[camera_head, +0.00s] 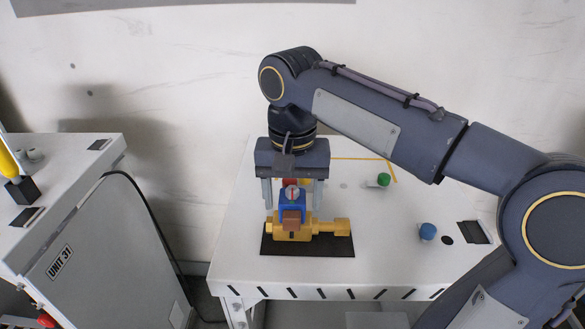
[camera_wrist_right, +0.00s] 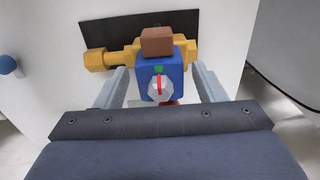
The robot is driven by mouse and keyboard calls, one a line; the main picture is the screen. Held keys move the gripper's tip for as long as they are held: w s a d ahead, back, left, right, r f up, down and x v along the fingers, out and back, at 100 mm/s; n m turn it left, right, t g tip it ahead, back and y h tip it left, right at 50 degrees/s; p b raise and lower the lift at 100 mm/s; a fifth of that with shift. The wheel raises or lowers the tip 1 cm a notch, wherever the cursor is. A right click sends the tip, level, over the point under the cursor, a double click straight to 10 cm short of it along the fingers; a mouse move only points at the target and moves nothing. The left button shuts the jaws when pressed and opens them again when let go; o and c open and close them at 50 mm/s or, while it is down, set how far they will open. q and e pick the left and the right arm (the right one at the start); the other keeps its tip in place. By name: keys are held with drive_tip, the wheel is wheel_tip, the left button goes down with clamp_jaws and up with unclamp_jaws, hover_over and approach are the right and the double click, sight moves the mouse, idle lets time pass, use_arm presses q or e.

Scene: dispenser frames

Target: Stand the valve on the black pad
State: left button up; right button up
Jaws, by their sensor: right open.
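The valve has a yellow pipe body (camera_head: 291,231), a blue block (camera_head: 290,206) on top, a brown block on its front and a grey dial with a red mark. It stands upright on the black pad (camera_head: 300,248) on the white table. My right gripper (camera_head: 292,204) points down over it, open, with one finger on each side of the blue block. The right wrist view shows the fingers apart around the blue block (camera_wrist_right: 160,77), with the yellow body (camera_wrist_right: 105,58) across the pad (camera_wrist_right: 210,31). I cannot tell whether the fingers touch the valve. My left gripper is not in view.
On the white table (camera_head: 375,270), a green cap (camera_head: 383,180) and a blue knob (camera_head: 428,231) lie to the right of the pad. A dark square (camera_head: 474,232) is near the right edge. A separate cabinet (camera_head: 95,240) stands at the left, across a gap.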

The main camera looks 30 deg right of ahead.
wheel_tip(320, 180, up, 11)
drive_tip(key=shift+r+p, duration=0.1)
drive_tip(key=shift+p, duration=0.7)
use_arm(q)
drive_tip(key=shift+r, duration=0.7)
